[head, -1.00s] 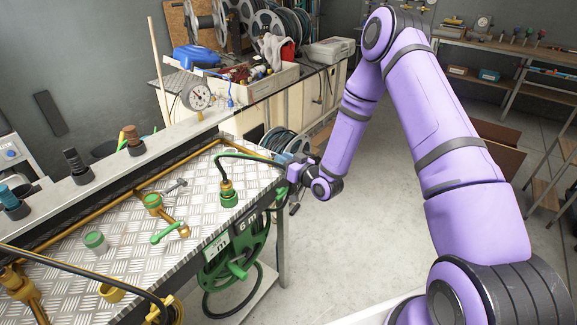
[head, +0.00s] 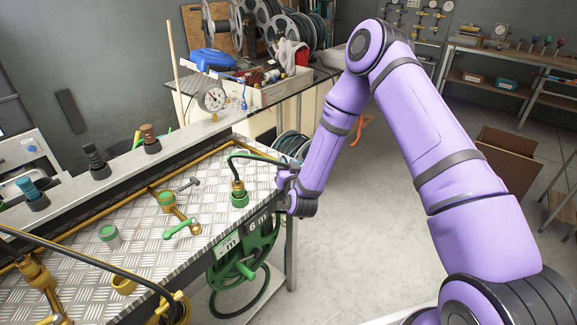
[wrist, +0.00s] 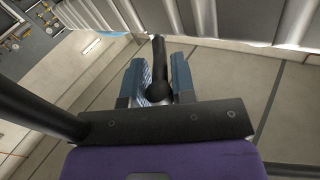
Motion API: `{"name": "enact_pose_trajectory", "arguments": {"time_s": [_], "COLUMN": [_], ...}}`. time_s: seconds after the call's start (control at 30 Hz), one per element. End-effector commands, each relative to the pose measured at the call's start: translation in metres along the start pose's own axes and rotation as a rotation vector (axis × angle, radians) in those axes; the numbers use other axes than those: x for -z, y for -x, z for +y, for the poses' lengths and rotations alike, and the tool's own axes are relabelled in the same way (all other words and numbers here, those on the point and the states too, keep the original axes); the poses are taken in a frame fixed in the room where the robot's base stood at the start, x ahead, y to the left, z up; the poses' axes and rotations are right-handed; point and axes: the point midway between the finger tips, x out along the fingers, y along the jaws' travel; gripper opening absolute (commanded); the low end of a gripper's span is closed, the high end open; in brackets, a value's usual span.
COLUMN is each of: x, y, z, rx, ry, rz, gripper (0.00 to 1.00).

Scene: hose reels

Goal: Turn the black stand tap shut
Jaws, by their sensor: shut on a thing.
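In the wrist view, my gripper (wrist: 157,66) has its two blue fingers closed around a dark lever (wrist: 158,48) with a rounded near end. I take this lever to be part of the black stand tap; the tap's body is not clearly visible. In the head view, my gripper (head: 284,180) is at the right edge of the metal-topped bench, beside the green hose reel's upper part. My own wrist hides the held part there.
The tread-plate bench (head: 140,215) carries a green-handled brass valve (head: 180,229) and a green-based hose fitting (head: 239,194). A black hose (head: 233,160) arches close to my gripper. The green reel (head: 240,262) stands below the edge.

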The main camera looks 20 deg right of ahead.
Motion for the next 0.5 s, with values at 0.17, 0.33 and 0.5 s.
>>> {"name": "enact_pose_trajectory", "arguments": {"time_s": [0.17,0.33,0.5], "x": [-0.0004,-0.0004,-0.0003], "y": [0.0003,0.0003,0.0002], "z": [-0.0007,-0.0008,-0.0007], "rx": [0.0,0.0,0.0], "ry": [-0.001,-0.001,-0.001], "rz": [-0.001,-0.001,-0.001], "gripper": [0.0,0.27,0.41]}}
